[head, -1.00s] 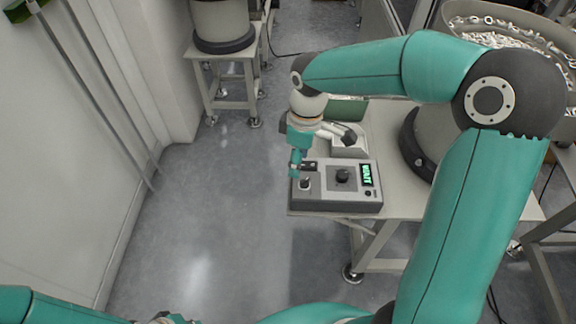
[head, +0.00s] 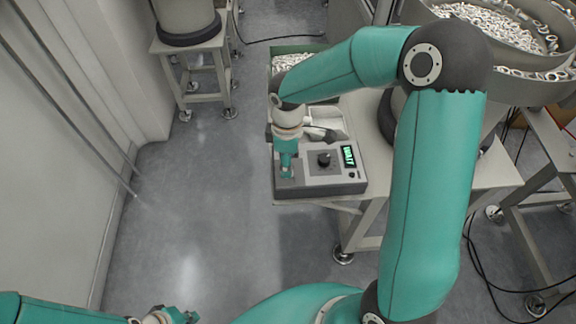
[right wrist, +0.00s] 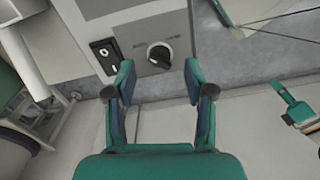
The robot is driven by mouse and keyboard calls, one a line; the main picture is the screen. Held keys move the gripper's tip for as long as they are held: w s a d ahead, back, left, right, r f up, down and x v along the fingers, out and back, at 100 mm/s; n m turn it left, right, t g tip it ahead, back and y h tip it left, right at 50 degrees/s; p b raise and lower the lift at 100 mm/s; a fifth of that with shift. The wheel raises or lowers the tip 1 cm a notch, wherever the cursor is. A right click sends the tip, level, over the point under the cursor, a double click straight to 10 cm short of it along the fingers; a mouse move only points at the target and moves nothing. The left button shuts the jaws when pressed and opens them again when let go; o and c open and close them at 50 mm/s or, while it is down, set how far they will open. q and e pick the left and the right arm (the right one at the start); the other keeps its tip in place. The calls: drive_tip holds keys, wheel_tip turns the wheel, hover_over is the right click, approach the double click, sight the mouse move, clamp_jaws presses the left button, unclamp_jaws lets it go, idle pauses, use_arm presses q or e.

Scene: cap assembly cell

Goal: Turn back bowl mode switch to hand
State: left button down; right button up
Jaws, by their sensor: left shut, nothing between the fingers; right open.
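A grey control box (head: 335,185) sits on the near left end of a bench. It has a large black knob (head: 323,159) and a lit green display (head: 348,157). My right gripper (head: 287,172) points down over the box's left end and hides the controls there. In the right wrist view, my right gripper (right wrist: 160,85) is open and empty. A dark selector knob (right wrist: 160,55) with a pale mark shows just beyond and between its fingertips, apart from them. A black rocker switch (right wrist: 104,52) is beside it. My left gripper (head: 170,316) is shut and empty at the bottom edge.
A pale chute block (head: 325,120) stands close behind the box. A green bin (head: 290,60) of pale parts is further back. Bowls of pale parts (head: 490,30) fill the upper right. The floor (head: 210,200) left of the bench is clear.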

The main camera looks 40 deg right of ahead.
drive_tip(key=shift+f, duration=1.55)
clamp_jaws()
